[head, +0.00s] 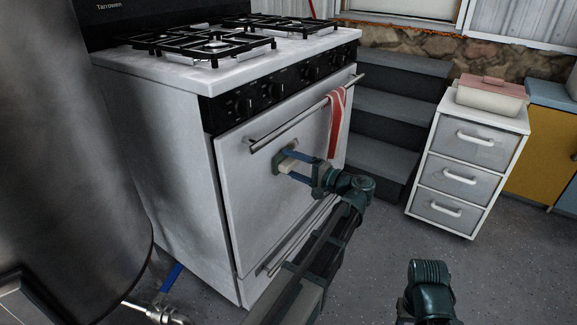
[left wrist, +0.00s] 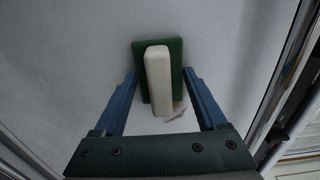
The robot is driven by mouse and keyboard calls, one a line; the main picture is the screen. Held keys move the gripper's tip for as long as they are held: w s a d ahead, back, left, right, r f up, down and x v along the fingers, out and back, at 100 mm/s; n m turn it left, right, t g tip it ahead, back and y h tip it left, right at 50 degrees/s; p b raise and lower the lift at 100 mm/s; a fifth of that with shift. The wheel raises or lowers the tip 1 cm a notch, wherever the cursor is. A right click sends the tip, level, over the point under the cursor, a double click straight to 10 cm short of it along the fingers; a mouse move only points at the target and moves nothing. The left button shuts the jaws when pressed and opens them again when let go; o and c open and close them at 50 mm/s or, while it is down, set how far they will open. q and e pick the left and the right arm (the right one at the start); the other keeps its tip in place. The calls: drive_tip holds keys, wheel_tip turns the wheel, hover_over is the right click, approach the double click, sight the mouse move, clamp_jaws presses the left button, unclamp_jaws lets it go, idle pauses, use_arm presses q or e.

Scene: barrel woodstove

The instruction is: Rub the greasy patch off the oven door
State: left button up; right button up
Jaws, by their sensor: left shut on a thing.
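The oven door (head: 262,200) is the pale front of the stove and is closed. My left gripper (head: 284,166) is at the door's upper middle, below the handle, shut on a scrubber with a cream grip and a green pad. In the left wrist view the cream grip (left wrist: 157,80) stands between the blue fingers and the green pad (left wrist: 174,50) lies flat at the door face. Contact cannot be told for sure. A small pale and tannish mark (left wrist: 177,112) shows just below the pad, perhaps part of the greasy patch. The door behind the pad is hidden.
The door handle (head: 300,118) runs above my gripper, with a red striped towel (head: 336,122) hanging at its right end. A drawer cabinet (head: 466,170) stands at right, dark steps (head: 392,110) behind. A large metal cylinder (head: 70,130) stands close at left.

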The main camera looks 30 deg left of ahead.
sight(300, 144)
use_arm(q)
drive_tip(key=shift+w, duration=0.1)
drive_tip(key=w, duration=0.7)
drive_tip(key=shift+d, duration=0.25)
idle(0.4)
drive_tip(key=shift+w, duration=0.1)
drive_tip(key=shift+w, duration=1.8)
drive_tip(key=shift+s, duration=0.15)
drive_tip(key=shift+s, duration=1.75)
drive_tip(key=shift+s, duration=0.1)
drive_tip(key=shift+s+a, duration=0.2)
drive_tip(key=shift+s, duration=1.6)
drive_tip(key=shift+s+a, duration=0.15)
drive_tip(key=shift+s, duration=1.6)
